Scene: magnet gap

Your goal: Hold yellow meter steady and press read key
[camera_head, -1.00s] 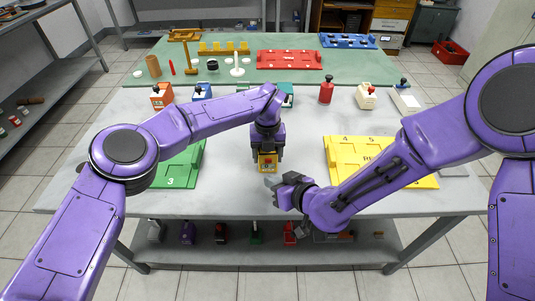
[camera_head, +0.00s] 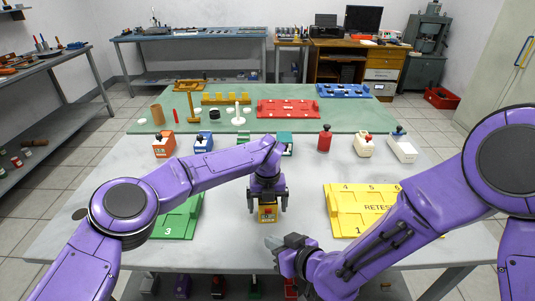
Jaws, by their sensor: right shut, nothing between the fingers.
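My right gripper (camera_head: 274,246) is shut and empty, nearer the front edge and apart from the meter. The read key is too small to make out.
A green panel (camera_head: 180,220) lies left and a yellow RETEST panel (camera_head: 345,205) right. Behind stand an orange meter (camera_head: 164,145), a blue one (camera_head: 203,146), a red bottle (camera_head: 324,139) and white units. The red panel (camera_head: 287,109) is on the green mat.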

